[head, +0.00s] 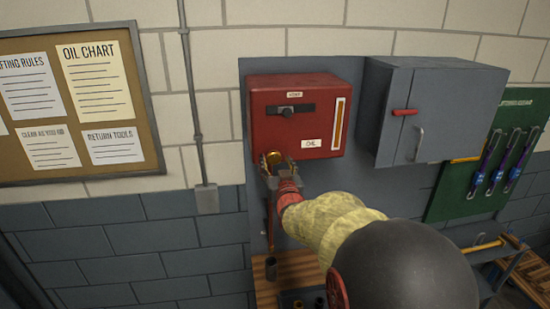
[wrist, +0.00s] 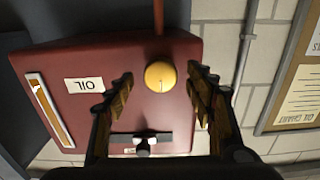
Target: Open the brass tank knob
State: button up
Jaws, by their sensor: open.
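The red oil tank (head: 325,135) is mounted on the wall panel, with an "OIL" label and a sight gauge at its right. Its round brass knob (head: 273,157) sits low at the tank's left side, partly hidden by my gripper (head: 277,164). In the wrist view the brass knob (wrist: 160,76) lies between and just beyond the two open fingers of my gripper (wrist: 160,88), with gaps on both sides. The fingers do not appear to touch it. The red tank (wrist: 100,60) fills much of that view.
A black lever (head: 290,111) is on the tank's upper front; it also shows in the wrist view (wrist: 144,146). A grey cabinet (head: 440,110) with a red handle is at the right. A dark cup (head: 274,270) stands below the tank. A vertical pipe (head: 190,90) runs at the left.

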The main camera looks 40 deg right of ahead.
jog(key=shift+x, duration=1)
jog(key=shift+a, duration=0.1)
jog(key=shift+c, duration=0.8)
jog(key=c, duration=1)
